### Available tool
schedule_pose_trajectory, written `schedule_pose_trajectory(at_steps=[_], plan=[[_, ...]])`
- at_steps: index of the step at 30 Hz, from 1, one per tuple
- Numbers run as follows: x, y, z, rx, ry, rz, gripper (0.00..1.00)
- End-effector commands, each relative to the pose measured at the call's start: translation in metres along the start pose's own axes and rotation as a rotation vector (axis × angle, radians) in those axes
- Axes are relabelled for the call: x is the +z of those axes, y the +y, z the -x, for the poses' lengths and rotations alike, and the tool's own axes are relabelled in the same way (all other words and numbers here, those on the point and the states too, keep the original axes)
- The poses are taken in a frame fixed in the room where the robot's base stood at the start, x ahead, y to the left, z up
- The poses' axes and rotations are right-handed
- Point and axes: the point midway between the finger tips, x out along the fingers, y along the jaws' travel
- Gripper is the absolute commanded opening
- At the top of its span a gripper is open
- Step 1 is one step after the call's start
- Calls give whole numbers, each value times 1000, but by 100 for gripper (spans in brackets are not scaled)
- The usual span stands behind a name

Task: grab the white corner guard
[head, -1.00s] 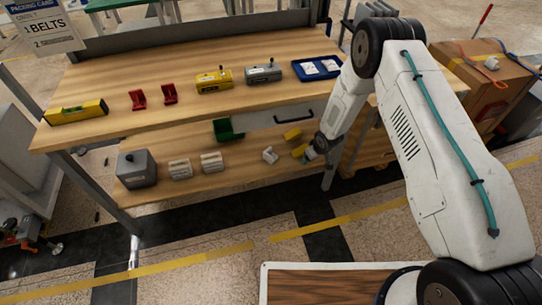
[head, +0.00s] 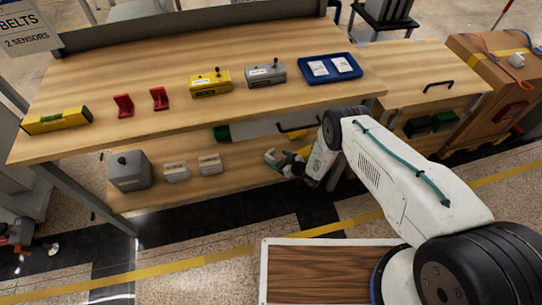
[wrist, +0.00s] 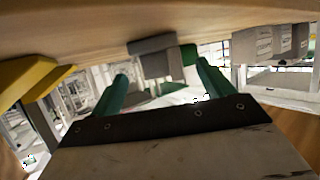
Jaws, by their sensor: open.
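The white corner guard (head: 270,156) lies on the lower shelf of the workbench, right of two pale blocks. My gripper (head: 287,162) is low over that shelf, just right of the guard, and partly covers it in the head view. In the wrist view the two teal fingers of my gripper (wrist: 162,72) are apart with nothing held between them. An L-shaped piece that looks like the guard, grey in shade (wrist: 155,58), shows ahead between the fingertips. I cannot tell the exact gap to it.
A yellow guard (wrist: 35,78) lies beside my gripper on the shelf. Pale blocks (head: 209,163) and a grey box (head: 130,170) stand further left.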

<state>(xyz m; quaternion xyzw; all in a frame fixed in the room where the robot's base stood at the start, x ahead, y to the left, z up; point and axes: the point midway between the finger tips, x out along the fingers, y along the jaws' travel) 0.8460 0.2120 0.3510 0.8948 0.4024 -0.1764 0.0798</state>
Motion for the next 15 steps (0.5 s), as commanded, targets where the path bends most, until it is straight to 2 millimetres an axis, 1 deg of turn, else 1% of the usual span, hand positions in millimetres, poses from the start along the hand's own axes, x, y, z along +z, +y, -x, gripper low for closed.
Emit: schedule_pose_trajectory(at_steps=[5,9,12,15], plan=[[-1,3,-18,8,0,-2,80],[-2,1,-39,8,-1,-2,80],[-2,1,-49,8,-2,-4,80],[-3,0,-54,7,-3,-3,80]])
